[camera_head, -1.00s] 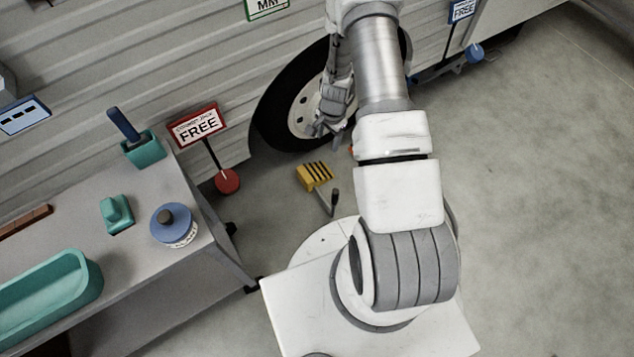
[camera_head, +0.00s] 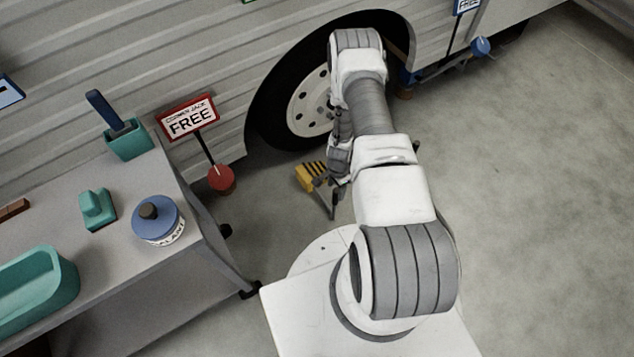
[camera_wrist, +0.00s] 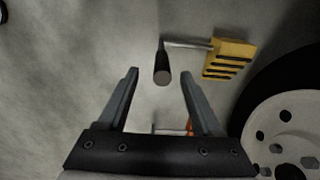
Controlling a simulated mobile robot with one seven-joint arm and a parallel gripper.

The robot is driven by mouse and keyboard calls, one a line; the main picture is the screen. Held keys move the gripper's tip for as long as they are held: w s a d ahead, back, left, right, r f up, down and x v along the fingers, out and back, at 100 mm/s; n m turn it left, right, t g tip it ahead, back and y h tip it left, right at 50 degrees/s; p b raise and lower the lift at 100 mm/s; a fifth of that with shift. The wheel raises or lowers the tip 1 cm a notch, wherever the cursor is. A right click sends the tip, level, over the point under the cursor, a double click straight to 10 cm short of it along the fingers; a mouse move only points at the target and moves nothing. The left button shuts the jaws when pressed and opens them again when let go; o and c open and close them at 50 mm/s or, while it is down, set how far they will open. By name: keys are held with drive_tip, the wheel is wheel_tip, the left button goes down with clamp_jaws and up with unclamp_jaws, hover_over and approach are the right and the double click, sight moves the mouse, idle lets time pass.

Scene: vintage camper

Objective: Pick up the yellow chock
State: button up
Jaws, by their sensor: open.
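The yellow chock (camera_head: 311,175) with black stripes lies on the floor in front of the camper wheel. A thin rod with a dark grip (camera_head: 333,204) sticks out from it toward my base. In the wrist view the chock (camera_wrist: 230,59) is at the upper right, and its dark handle grip (camera_wrist: 162,65) points up toward the camera. My gripper (camera_wrist: 160,72) is open and empty, with the handle grip showing between and beyond its fingertips. In the head view my gripper (camera_head: 333,178) is just right of the chock, partly hidden by my arm. I cannot tell the exact gap.
The wheel (camera_head: 309,100) stands close behind the chock; it fills the right of the wrist view. A red-based sign (camera_head: 190,120) stands left of the chock. A grey cart (camera_head: 190,215) with teal containers and a blue-lidded jar is farther left. Floor at right is clear.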

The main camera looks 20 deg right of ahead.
sight(335, 196)
drive_tip(key=f+b, duration=0.1)
drive_tip(key=f, duration=0.1)
drive_tip(key=f+b, duration=0.1)
drive_tip(key=f, duration=0.2)
drive_tip(key=f+b, duration=0.1)
drive_tip(key=f, duration=0.1)
drive_tip(key=shift+w+d+f, duration=0.2)
drive_tip(key=shift+w, duration=0.05)
drive_tip(key=shift+r, duration=0.1)
clamp_jaws()
idle(1.0)
drive_tip(key=shift+w, duration=0.15)
